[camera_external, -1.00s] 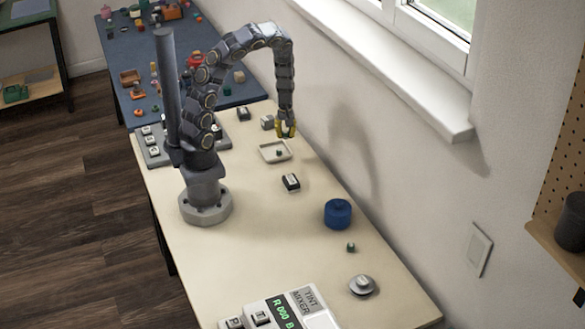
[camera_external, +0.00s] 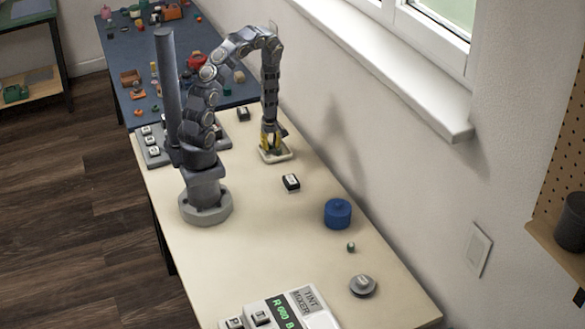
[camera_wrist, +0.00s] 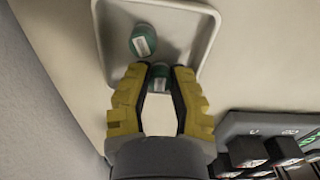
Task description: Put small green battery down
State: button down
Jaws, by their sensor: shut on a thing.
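In the wrist view my gripper (camera_wrist: 160,75) is shut on a small green battery (camera_wrist: 160,70) with a pale label, held between the yellow fingertips. The battery is over the inside of a shallow pale tray (camera_wrist: 209,32); I cannot tell whether it touches the tray floor. A second green battery (camera_wrist: 143,42) lies in the tray just ahead of the fingertips, towards the upper left. In the external view my gripper (camera_external: 270,146) points down at the tray (camera_external: 289,155) and hides part of it and the batteries.
A dark block with a white top (camera_external: 291,181), a blue cylinder (camera_external: 338,213), a small green piece (camera_external: 351,247) and a grey disc (camera_external: 362,285) stand along the table. A tint mixer (camera_external: 290,312) is at the front. A keyed panel (camera_external: 153,150) lies behind my base.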

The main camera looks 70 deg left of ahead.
aim_at(271, 144)
jog(key=shift+f, duration=0.3)
jog(key=shift+f, duration=0.2)
jog(key=c, duration=1.3)
grip_release()
jog(key=shift+r, duration=0.2)
notch_tip(271, 144, up, 12)
jog(key=shift+d, duration=0.1)
